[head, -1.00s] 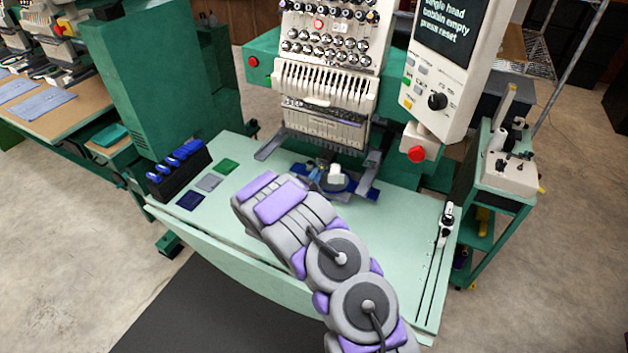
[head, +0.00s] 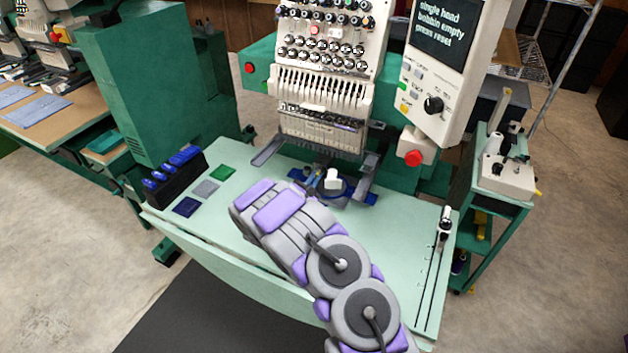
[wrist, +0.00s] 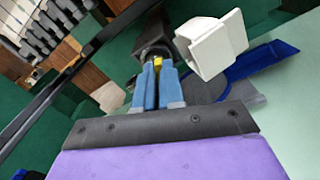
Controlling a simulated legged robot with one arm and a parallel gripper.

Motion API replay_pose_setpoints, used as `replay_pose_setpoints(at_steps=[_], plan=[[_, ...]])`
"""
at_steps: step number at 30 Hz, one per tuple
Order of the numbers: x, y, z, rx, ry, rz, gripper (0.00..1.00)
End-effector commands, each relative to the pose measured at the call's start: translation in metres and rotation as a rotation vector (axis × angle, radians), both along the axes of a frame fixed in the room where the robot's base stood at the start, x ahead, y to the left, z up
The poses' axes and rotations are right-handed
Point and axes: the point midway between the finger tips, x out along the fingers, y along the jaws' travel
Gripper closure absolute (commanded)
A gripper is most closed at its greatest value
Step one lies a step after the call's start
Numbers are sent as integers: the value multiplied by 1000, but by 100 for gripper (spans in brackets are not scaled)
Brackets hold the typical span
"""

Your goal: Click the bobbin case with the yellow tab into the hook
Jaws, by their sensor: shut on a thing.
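My gripper (wrist: 158,88) shows in the wrist view with its two blue fingers close together. They are shut on the yellow tab (wrist: 157,64) of the bobbin case, at the fingertips. A dark rounded body (wrist: 153,38) lies just beyond the tab; I cannot tell where the case ends and the hook begins, or whether they touch. In the head view my gripper (head: 313,182) is small and partly hidden by my arm, under the embroidery machine's head (head: 322,130), left of a white block. The case is too small to make out there.
The white block (head: 332,179) stands close right of my fingers, above a blue piece (head: 360,196); it looms large in the wrist view (wrist: 213,45). A black rack with blue items (head: 170,180) and coloured squares (head: 208,188) lie left. The table's front right is mostly clear.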

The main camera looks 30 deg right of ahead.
Motion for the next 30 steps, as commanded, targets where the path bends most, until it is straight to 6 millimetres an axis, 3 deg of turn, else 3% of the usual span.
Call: replay_pose_setpoints(at_steps=[20,21,30], plan=[[7,-9,0,0,0,0,100],[7,-9,0,0,0,0,88],[7,-9,0,0,0,0,62]])
